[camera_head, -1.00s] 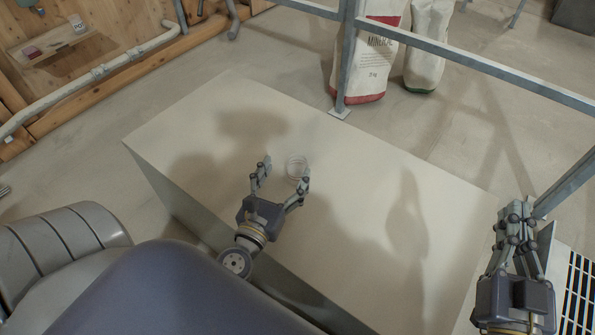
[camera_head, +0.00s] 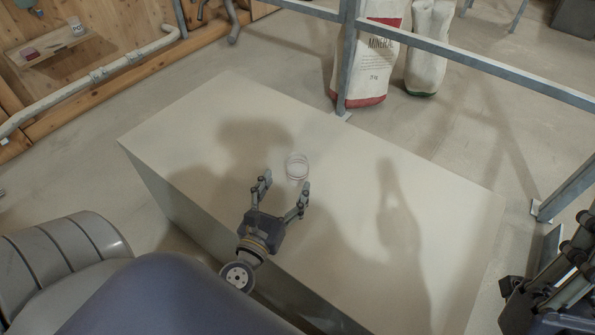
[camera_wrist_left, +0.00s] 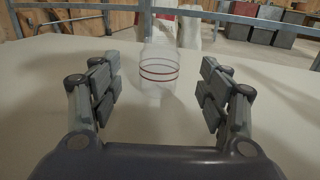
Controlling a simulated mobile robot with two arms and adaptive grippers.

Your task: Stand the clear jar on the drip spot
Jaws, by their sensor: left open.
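The clear jar (camera_head: 297,168) stands upright on the pale worktop. My left gripper (camera_head: 286,182) is open and empty on the near side of the jar. Its fingers in the left wrist view (camera_wrist_left: 160,82) are spread to either side, with the jar beyond and apart from them. My right gripper (camera_head: 578,240) is partly cut off at the right edge; its finger state is unclear. I cannot make out a drip spot.
The worktop (camera_head: 345,150) is otherwise bare, with arm shadows across it. A metal rail post (camera_head: 348,60) stands behind it, near a mineral sack (camera_head: 365,65) and another white sack (camera_head: 428,50). A wooden shelf (camera_head: 50,50) with small items is at upper left.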

